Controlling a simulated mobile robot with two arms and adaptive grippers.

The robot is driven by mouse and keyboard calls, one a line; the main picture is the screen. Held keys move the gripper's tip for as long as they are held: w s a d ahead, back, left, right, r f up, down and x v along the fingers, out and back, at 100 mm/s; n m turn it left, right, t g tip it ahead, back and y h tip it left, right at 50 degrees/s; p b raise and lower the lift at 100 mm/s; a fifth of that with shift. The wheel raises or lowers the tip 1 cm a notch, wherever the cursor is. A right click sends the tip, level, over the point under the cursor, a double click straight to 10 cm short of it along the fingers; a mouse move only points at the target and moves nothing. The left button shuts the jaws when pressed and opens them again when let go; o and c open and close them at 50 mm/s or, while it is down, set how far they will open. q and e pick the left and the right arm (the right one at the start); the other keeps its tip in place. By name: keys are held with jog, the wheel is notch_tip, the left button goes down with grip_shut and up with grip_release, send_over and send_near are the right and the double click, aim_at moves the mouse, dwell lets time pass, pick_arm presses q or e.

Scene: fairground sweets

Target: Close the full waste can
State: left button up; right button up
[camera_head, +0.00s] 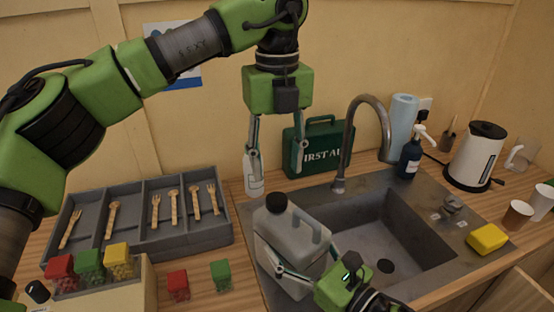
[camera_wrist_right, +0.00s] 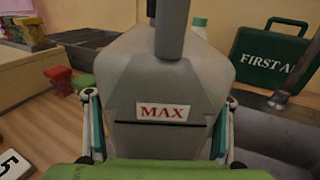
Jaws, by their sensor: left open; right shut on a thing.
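In the right wrist view the can (camera_wrist_right: 135,80) fills the middle, with a red MAX label and a dark line. My right gripper (camera_wrist_right: 157,130) is shut on the can, one finger on each side. My left gripper (camera_head: 276,172) is open and empty, pointing down above and behind the cap.
A green first-aid case (camera_head: 318,147), white bottle (camera_head: 254,184) and tap (camera_head: 350,140) stand behind the can. The sink basin (camera_head: 400,232) is to its right. A cutlery tray (camera_head: 190,238) and red (camera_head: 178,284) and green boxes (camera_head: 221,275) are left. A small black round object (camera_head: 37,291) is at far left.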

aim_at(277, 198)
pick_arm(q)
jog(key=shift+f, duration=0.1)
jog(key=shift+f, duration=3.95)
